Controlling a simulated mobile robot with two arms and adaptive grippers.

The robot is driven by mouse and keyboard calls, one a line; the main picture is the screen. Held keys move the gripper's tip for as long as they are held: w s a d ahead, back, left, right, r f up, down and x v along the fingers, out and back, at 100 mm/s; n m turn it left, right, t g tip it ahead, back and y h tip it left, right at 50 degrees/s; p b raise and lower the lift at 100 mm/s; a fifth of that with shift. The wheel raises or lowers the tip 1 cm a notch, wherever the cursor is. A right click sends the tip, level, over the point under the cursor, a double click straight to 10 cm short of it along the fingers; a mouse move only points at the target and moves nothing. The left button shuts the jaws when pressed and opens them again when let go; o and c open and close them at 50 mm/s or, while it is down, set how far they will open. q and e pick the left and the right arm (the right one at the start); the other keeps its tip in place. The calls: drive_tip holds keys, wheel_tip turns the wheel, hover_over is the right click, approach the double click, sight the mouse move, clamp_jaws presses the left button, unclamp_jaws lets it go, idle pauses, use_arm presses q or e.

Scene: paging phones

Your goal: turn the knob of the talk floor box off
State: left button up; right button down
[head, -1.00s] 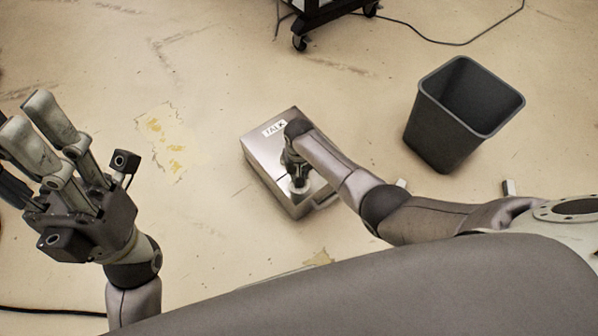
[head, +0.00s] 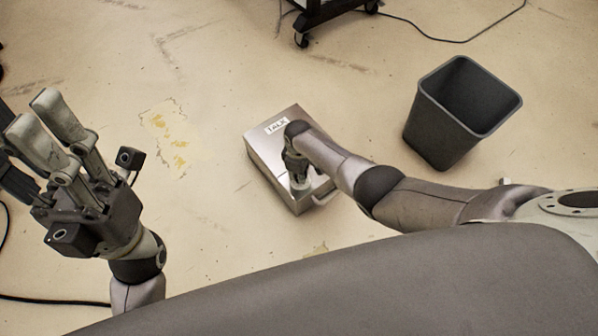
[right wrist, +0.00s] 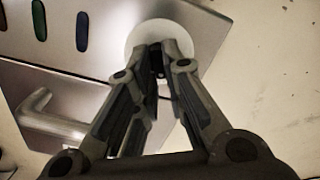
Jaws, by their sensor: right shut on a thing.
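The talk floor box (head: 263,154) is a silver metal box on the floor with a white "TALK" label (head: 277,125). My right gripper (head: 299,183) reaches down over its near end. In the right wrist view my right gripper (right wrist: 157,62) is shut on the knob, at a pale round disc (right wrist: 163,32) on the box top (right wrist: 85,38). The fingers mostly hide the knob, so its angle cannot be told. My left gripper (head: 33,112) is open and empty above the floor at the left, away from the box.
A dark waste bin (head: 432,135) stands to the right of the box. A wheeled cart (head: 318,12) stands at the back with a cable trailing right. A curved handle (right wrist: 45,115) juts from the box's side. Floor left of the box is clear.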

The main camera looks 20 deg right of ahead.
drive_tip(key=shift+n, duration=1.3)
drive_tip(key=shift+s+n, duration=0.1)
drive_tip(key=shift+n, duration=0.2)
drive_tip(key=c, duration=1.5)
unclamp_jaws()
drive_tip(key=shift+r, duration=0.15)
wheel_tip(320, 180, up, 12)
drive_tip(key=shift+f, duration=0.15)
